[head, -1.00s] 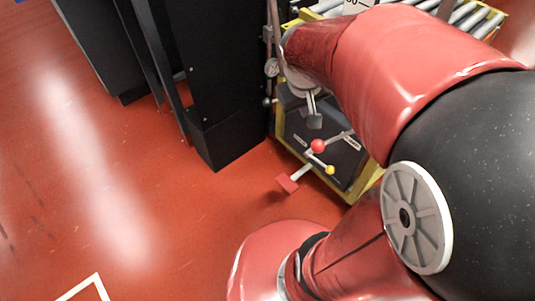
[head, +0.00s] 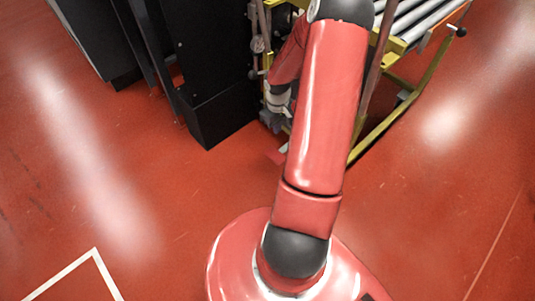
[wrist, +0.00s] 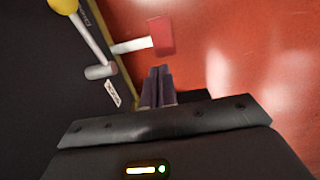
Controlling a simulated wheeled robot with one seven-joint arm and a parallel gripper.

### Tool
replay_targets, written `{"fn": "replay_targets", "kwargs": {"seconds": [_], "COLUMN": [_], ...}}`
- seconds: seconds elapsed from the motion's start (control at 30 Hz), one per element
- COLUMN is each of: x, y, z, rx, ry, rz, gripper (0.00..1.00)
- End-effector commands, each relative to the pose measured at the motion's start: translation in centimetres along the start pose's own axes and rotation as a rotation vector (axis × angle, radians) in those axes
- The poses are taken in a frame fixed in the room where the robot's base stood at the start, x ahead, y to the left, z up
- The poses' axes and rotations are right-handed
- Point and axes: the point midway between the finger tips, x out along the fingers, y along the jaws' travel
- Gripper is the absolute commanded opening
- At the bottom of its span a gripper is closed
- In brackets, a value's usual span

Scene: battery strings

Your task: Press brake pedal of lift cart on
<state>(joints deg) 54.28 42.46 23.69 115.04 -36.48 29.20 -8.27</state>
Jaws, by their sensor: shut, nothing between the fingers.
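The lift cart (head: 433,62) has a yellow frame with grey rollers on top, and my arm hides much of its near side. Its brake pedal, a red block on a pale lever, shows in the wrist view (wrist: 161,36). In the head view only a bit of the red pedal (head: 277,156) shows, beside my arm near the floor. My gripper (wrist: 158,72) is shut and empty, and its fingertips appear just below the pedal in the wrist view. I cannot tell whether they touch it. In the head view the gripper (head: 272,122) is partly hidden.
A yellow knob (wrist: 62,5) on a grey rod lies left of the pedal, against the cart's dark panel. A black cabinet (head: 205,75) stands close to the left of the cart. Red floor (head: 120,200) is open to the left and right.

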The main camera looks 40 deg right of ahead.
Motion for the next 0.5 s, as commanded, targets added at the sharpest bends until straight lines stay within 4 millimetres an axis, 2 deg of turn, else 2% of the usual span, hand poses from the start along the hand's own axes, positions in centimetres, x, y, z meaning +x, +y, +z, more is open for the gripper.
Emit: {"fn": "replay_targets", "kwargs": {"seconds": [0.1, 0.5], "x": [0.8, 1.16], "y": [0.17, 0.16], "z": [0.11, 0.11], "rx": [0.002, 0.0], "ry": [0.003, 0.003], "rz": [-0.012, -0.012], "gripper": [0.0, 0.0]}}
